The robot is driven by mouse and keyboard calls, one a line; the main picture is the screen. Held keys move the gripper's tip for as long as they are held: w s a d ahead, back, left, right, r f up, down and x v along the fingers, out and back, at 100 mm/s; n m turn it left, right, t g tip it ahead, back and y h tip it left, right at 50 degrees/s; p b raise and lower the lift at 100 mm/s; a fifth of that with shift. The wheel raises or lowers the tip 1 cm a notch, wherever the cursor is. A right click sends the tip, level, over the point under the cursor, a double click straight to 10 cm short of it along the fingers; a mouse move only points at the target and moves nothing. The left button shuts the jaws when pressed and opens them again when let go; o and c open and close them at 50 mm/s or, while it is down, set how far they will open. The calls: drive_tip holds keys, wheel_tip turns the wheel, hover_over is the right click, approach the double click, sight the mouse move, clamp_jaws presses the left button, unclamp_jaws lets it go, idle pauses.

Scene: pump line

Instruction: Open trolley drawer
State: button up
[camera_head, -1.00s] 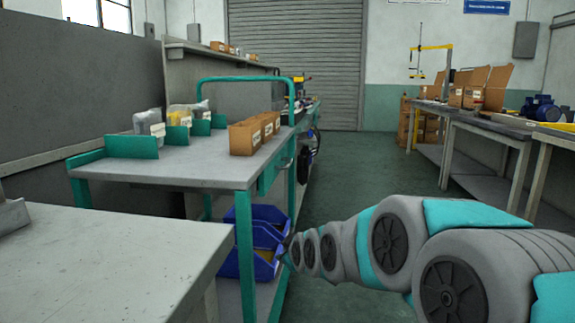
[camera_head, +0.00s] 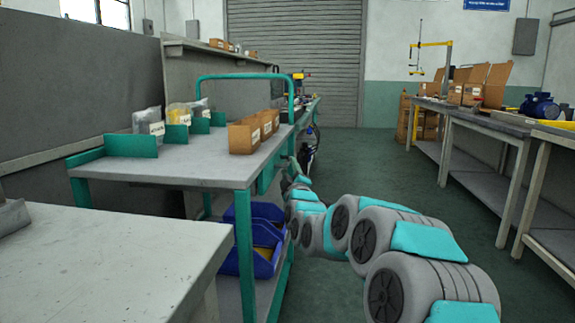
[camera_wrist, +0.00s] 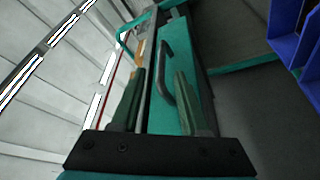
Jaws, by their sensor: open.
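The trolley (camera_head: 190,172) has a grey top and a teal frame and stands left of the aisle in the head view. Its teal drawer (camera_head: 266,178) is under the top on the aisle side and looks closed. In the wrist view, the teal drawer front (camera_wrist: 190,62) carries a dark bar handle (camera_wrist: 162,75). My gripper (camera_wrist: 160,71) is open, and its two fingers appear on either side of the handle in the picture. I cannot tell whether they touch it. In the head view, my gripper is hard to make out at the trolley's side.
Cardboard boxes (camera_head: 253,133) and bagged parts stand on the trolley top. A blue bin (camera_head: 256,238) is on its lower shelf and also shows in the wrist view (camera_wrist: 290,30). A grey bench (camera_head: 100,260) is at front left.

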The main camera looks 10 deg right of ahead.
sight(288, 162)
drive_tip(key=shift+x, duration=2.15)
drive_tip(key=shift+f, duration=0.1)
drive_tip(key=shift+c, duration=0.3)
clamp_jaws()
